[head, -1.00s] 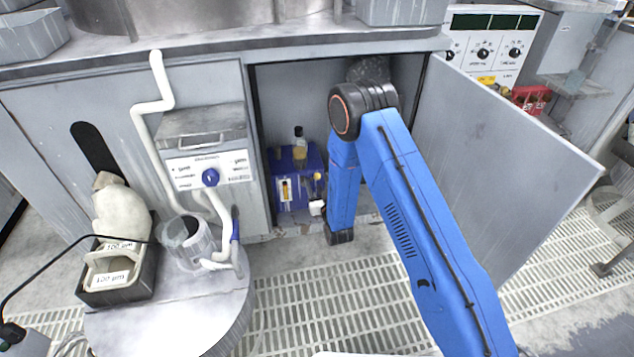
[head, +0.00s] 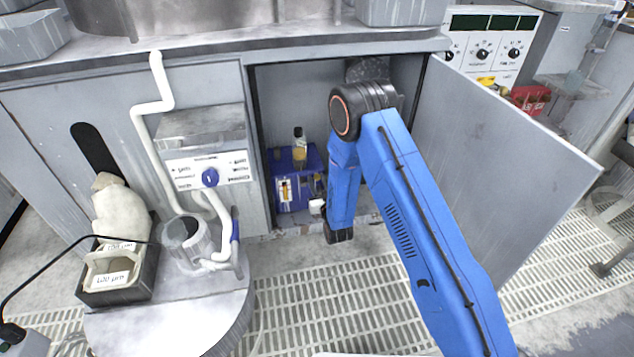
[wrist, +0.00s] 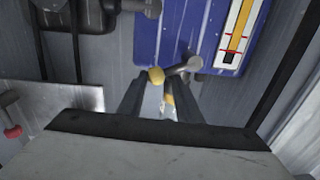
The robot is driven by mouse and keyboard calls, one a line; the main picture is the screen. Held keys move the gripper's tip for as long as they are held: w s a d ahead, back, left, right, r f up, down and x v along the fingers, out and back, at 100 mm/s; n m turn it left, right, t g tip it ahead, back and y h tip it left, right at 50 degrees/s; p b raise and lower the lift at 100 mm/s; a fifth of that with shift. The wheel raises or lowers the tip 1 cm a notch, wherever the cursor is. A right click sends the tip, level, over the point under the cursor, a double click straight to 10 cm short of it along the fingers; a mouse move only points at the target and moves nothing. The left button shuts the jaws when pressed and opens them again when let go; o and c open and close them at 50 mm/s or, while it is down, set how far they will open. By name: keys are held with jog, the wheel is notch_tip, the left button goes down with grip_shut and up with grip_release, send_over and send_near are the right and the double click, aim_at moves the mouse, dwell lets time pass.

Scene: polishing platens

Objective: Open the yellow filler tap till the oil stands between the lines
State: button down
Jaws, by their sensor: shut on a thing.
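The blue oil unit (head: 287,204) stands inside the open cabinet, and its front also shows in the wrist view (wrist: 165,35). Its sight gauge (wrist: 241,30) has a yellow-orange column and red marks at the upper right of the wrist view. I cannot tell exactly where the oil stands against the marks. The yellow filler tap (wrist: 156,75) sticks out next to a grey fitting (wrist: 188,66) below the unit. My gripper (wrist: 158,102) is shut on the tap, whose lower part shows between the fingers. In the head view my arm hides the gripper.
A bottle of yellow oil (head: 299,151) stands on the unit. The cabinet door (head: 500,165) hangs open to the right of my arm. A grey control box (head: 205,160) and white pipe (head: 141,130) are to the left. A red-tipped lever (wrist: 12,131) shows at the wrist view's left.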

jog(key=shift+s+d+f+m, duration=0.15)
jog(key=shift+f+m, duration=0.7)
jog(key=shift+m, duration=0.45)
jog(key=shift+w+d+f+m, duration=0.1)
jog(key=shift+f+m, duration=0.75)
jog(key=shift+m, duration=0.45)
jog(key=shift+s, duration=0.1)
jog(key=c, duration=1.2)
grip_release()
jog(key=shift+a, duration=0.1)
jog(key=shift+w+r, duration=0.15)
jog(key=shift+w, duration=0.05)
jog(key=shift+s+d, duration=0.1)
jog(key=shift+d, duration=0.1)
jog(key=v, duration=1.7)
jog(key=shift+s, duration=0.15)
